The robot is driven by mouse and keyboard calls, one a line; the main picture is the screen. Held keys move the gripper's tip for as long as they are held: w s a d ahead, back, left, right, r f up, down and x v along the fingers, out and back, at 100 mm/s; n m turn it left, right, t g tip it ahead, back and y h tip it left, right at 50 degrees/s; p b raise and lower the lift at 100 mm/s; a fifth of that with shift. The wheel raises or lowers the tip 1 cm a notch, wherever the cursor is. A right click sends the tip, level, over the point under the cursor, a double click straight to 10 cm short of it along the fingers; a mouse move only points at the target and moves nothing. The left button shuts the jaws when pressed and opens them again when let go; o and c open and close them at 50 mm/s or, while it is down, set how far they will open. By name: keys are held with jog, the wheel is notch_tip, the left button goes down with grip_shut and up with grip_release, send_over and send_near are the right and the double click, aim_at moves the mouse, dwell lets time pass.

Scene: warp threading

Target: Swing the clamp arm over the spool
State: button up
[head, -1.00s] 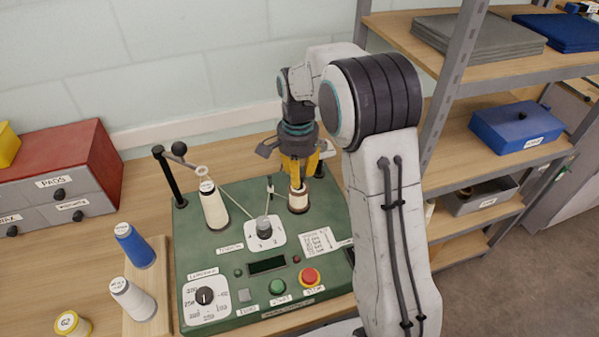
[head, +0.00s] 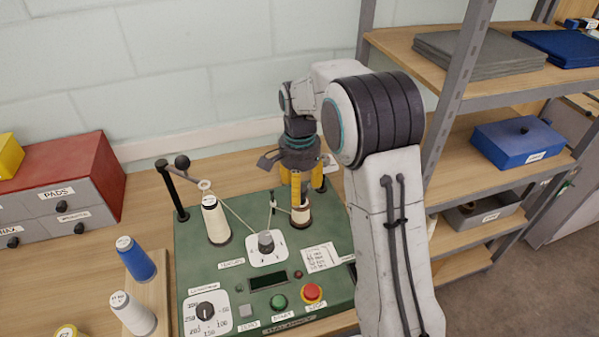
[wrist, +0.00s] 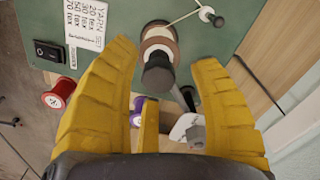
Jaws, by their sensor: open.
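A green machine (head: 240,268) stands on the bench. A cream spool (head: 216,220) stands at its left, beside a black post (head: 171,190) whose short arm ends in a dark ball (head: 182,161). A second spool (head: 301,216), brown and white, stands at the right under my gripper (head: 300,200). In the wrist view my gripper (wrist: 158,110) is open, its yellow fingers apart. Between them a dark knob (wrist: 158,74) overlaps the edge of the brown and white spool (wrist: 158,42). A dark post (wrist: 188,98) is beside it. Whether a finger touches the knob cannot be told.
A central guide (head: 265,242) has thread running to it. Blue (head: 135,258) and white (head: 132,312) spools stand on a board at left. A drawer box (head: 75,195) is behind them. A shelf rack (head: 460,90) is at right, close to my arm.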

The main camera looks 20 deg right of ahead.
notch_tip(320, 180, up, 12)
jog(key=shift+f, duration=0.25)
dwell(0.3)
dwell(0.4)
jog(key=f+n, duration=0.1)
jog(key=n, duration=0.1)
jog(key=f+n, duration=0.1)
jog(key=n, duration=0.1)
jog(key=w+f+n, duration=0.1)
jog(key=n, duration=0.1)
jog(key=shift+f+n+t, duration=0.4)
jog(key=s+f+n, duration=0.3)
jog(key=s+n, duration=0.2)
jog(key=s, duration=1.8)
jog(key=s+r+t, duration=0.3)
jog(key=r, duration=0.2)
jog(key=shift+s+t, duration=0.25)
jog(key=shift+t, duration=0.15)
